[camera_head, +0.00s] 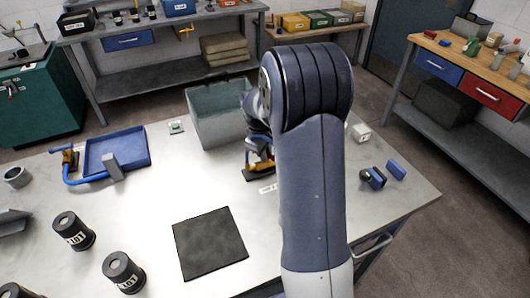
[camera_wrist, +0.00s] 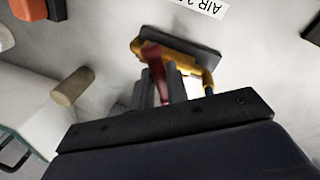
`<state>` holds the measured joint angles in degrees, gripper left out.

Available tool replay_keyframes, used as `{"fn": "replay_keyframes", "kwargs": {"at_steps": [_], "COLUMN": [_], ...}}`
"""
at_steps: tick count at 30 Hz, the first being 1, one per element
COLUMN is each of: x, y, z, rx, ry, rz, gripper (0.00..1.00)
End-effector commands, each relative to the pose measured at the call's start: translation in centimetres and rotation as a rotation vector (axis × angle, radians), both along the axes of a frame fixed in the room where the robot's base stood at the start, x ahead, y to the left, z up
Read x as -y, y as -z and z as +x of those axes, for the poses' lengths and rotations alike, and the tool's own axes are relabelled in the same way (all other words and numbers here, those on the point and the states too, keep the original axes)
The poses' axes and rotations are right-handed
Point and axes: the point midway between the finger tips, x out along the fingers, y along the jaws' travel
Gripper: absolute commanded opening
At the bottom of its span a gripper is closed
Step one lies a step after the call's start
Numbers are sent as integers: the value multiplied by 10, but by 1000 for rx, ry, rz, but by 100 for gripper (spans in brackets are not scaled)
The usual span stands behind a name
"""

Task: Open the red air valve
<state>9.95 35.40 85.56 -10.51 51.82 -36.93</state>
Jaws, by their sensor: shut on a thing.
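The red air valve's red lever (camera_wrist: 153,58) stands between my gripper's grey fingers (camera_wrist: 161,86) in the wrist view, and the fingers are shut on it. The valve has a yellow body (camera_wrist: 205,65) on a dark base plate (camera_wrist: 190,47). A white label (camera_wrist: 204,6) reading "AIR" and a digit I cannot read clearly lies beside it. In the head view the yellow body (camera_head: 262,166) shows low beside my arm, and my gripper (camera_head: 257,150) is over it. The lever is hidden there by my arm and gripper.
A grey open bin (camera_head: 218,113) stands just behind the valve. A dark mat (camera_head: 209,243) lies in front.

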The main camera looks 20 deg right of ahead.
Motion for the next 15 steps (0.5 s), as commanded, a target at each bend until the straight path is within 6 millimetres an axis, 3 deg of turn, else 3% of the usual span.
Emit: {"fn": "replay_keyframes", "kwargs": {"at_steps": [15], "x": [4], "y": [0], "z": [1], "rx": [5], "ry": [-486], "rz": [-1], "gripper": [0]}}
